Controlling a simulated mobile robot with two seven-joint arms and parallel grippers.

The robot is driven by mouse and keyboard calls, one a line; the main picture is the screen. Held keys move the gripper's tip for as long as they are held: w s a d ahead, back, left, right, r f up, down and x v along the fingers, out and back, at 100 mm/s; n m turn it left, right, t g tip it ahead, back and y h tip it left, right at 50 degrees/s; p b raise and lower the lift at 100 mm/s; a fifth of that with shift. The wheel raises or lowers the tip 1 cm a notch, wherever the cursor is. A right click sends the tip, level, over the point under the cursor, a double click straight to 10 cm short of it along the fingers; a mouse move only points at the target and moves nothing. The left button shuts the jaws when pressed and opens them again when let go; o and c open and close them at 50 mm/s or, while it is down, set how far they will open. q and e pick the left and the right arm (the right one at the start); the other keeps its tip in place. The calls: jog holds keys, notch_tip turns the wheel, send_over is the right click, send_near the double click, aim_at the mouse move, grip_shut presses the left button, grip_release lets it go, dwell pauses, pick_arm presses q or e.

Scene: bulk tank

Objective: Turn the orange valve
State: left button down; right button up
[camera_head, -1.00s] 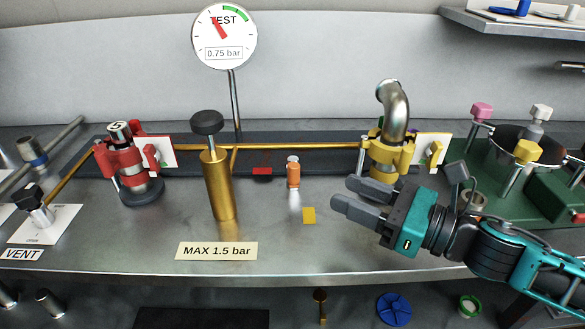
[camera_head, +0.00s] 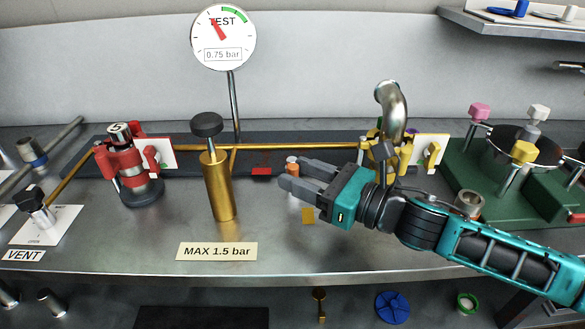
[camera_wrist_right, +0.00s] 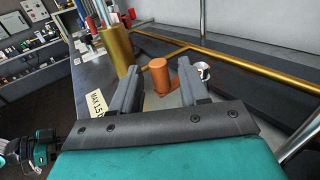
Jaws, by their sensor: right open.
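The small orange valve (camera_head: 292,162) stands upright on the steel bench, right of the brass cylinder, with its lower part hidden behind my right fingers. In the right wrist view the orange valve (camera_wrist_right: 157,74) shows ahead, between the lines of my two fingers. My right gripper (camera_head: 293,172) is open and empty, reaching in from the right with its fingertips close to the valve. In the wrist view the right gripper (camera_wrist_right: 158,72) has its fingers apart on either side of the valve; I cannot tell any contact.
The brass cylinder (camera_head: 217,190) with a black knob stands left of the valve. A brass pipe (camera_head: 270,147) runs behind it. A red clamp fitting (camera_head: 128,165) is further left. The gauge (camera_head: 223,37) reads 0.75 bar. A MAX 1.5 bar sign (camera_head: 216,251) marks the front.

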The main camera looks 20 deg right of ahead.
jog(key=shift+x, duration=1.05)
grip_shut()
